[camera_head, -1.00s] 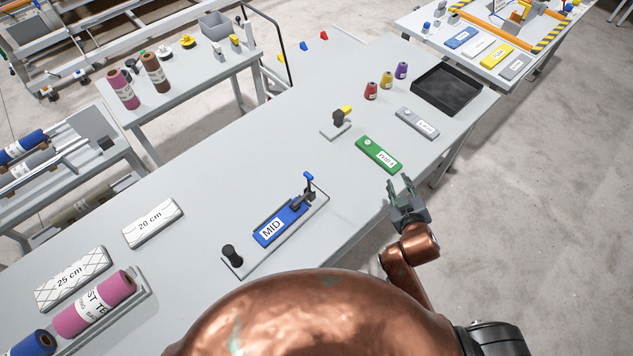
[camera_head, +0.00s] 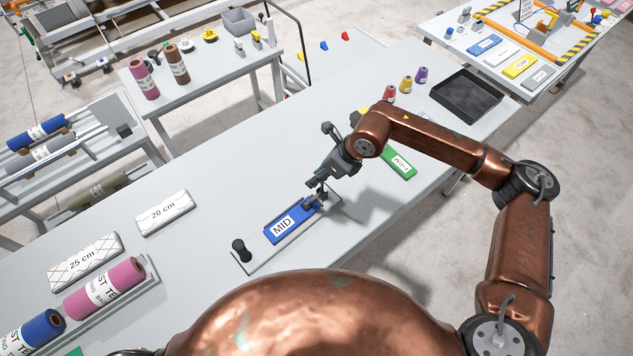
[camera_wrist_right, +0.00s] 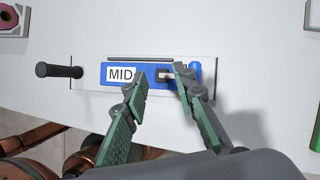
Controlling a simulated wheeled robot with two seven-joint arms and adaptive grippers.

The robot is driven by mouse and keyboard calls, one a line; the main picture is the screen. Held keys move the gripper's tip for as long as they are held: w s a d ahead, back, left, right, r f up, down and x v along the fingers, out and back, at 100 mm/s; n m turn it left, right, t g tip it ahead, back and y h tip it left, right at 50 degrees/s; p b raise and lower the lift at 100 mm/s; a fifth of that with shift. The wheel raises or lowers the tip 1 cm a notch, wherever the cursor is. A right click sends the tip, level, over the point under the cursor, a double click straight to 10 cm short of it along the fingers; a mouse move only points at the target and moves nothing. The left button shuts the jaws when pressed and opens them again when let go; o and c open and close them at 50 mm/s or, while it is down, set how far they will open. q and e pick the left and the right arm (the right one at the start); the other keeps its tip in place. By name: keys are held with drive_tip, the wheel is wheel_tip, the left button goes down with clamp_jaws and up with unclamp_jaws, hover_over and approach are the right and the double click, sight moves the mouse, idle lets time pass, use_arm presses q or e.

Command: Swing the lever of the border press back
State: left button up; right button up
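The border press (camera_head: 262,255) lies on the table as a grey base with a blue slide marked MID (camera_head: 285,226). Contact cannot be told. My left gripper is not in view.
White blocks marked 20 cm (camera_head: 167,214) and 25 cm (camera_head: 83,264) and a tray of spools (camera_head: 130,296) lie to the left. A green block (camera_head: 401,164), small spools (camera_head: 405,84) and a black tray (camera_head: 467,97) lie beyond my arm.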

drive_tip(key=w+d+h, duration=0.2)
drive_tip(key=d, duration=0.2)
drive_tip(key=shift+t, duration=0.3)
drive_tip(key=x, duration=0.8)
drive_tip(key=p+x, duration=0.1)
drive_tip(key=x, duration=0.3)
drive_tip(key=shift+a, duration=0.35)
drive_tip(key=shift+c, duration=0.2)
drive_tip(key=shift+r, duration=0.1)
clamp_jaws()
